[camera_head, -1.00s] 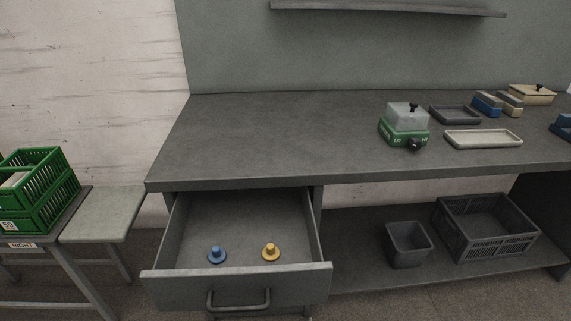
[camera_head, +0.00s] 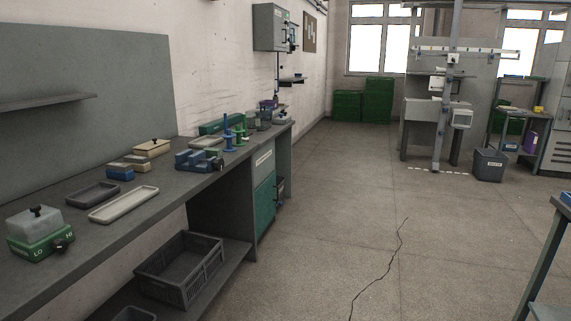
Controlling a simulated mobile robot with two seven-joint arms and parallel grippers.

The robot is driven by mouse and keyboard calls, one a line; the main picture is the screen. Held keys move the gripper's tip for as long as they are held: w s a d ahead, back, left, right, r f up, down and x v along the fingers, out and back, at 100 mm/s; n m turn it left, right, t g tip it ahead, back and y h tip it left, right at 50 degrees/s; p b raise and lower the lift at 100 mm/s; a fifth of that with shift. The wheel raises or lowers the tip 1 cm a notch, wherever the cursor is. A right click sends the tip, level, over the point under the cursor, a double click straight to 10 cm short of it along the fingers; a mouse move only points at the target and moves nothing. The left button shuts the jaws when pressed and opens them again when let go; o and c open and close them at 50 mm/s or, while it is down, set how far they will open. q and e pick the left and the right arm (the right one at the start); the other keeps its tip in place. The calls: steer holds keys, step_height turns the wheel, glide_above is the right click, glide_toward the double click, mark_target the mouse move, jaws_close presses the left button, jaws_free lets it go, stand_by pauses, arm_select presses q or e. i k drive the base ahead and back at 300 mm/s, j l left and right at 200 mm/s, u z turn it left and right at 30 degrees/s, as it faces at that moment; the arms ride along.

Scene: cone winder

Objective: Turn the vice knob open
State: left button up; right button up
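A blue, blocky device that looks like the vice (camera_head: 197,161) sits on the grey workbench (camera_head: 90,232), near its front edge, left of the middle of the view. Neither of my grippers is in view.
A green box with a clear cover (camera_head: 38,228), a dark tray (camera_head: 92,194) and a pale tray (camera_head: 123,204) lie on the bench. Blue spindles (camera_head: 228,132) stand beyond the vice. A dark crate (camera_head: 179,268) is on the shelf below. The floor (camera_head: 330,215) to the right is clear.

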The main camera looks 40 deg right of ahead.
mark_target(219, 163)
steer(key=i+l+z, duration=0.1)
steer(key=z, duration=0.25)
steer(key=i+z, duration=0.2)
steer(key=z, duration=0.2)
steer(key=i+z, duration=0.15)
steer(key=z, duration=0.2)
steer(key=i+j, duration=0.1)
steer(key=i, duration=0.5)
steer(key=i+l, duration=0.2)
steer(key=i, duration=0.25)
steer(key=i+l+u, duration=0.15)
steer(key=i, duration=0.35)
steer(key=i+j, duration=0.2)
steer(key=i+u, duration=0.05)
steer(key=i, duration=0.05)
